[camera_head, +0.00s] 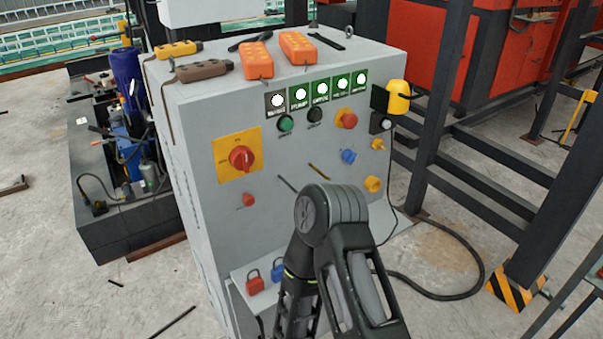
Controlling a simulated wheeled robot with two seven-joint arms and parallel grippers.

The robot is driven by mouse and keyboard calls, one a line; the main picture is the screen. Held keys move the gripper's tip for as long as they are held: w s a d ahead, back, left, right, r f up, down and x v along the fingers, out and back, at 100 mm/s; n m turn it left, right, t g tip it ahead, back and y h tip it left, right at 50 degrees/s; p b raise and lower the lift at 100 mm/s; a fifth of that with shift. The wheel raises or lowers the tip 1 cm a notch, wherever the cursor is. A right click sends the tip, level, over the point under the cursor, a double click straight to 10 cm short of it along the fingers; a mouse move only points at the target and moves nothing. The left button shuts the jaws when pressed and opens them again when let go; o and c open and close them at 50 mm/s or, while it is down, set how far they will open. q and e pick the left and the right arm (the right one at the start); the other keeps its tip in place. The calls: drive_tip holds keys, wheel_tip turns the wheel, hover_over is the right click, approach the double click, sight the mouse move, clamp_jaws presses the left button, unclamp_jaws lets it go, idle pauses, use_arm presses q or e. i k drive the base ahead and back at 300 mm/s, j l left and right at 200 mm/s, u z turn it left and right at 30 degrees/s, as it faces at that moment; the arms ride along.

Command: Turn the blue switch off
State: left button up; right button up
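The blue switch (348,156) is a small blue knob on the right part of the grey control cabinet's front (215,205). It sits below the red emergency button and left of the yellow knobs. Its exact turn angle is too small to tell. One of my black arms rises from the bottom of the picture and bends at a joint just below the switch, without covering it. No gripper fingers show in the picture, and I cannot tell which arm this is.
Nearby controls are a red emergency button (347,119), yellow knobs (373,184), a green button (286,123) and a red rotary switch (242,158). Orange pendants (298,47) lie on top. A lower ledge holds red and blue padlocks (255,283). Dark steel posts (437,110) stand right.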

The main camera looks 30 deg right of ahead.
sight(348, 156)
drive_tip(key=z, duration=1.5)
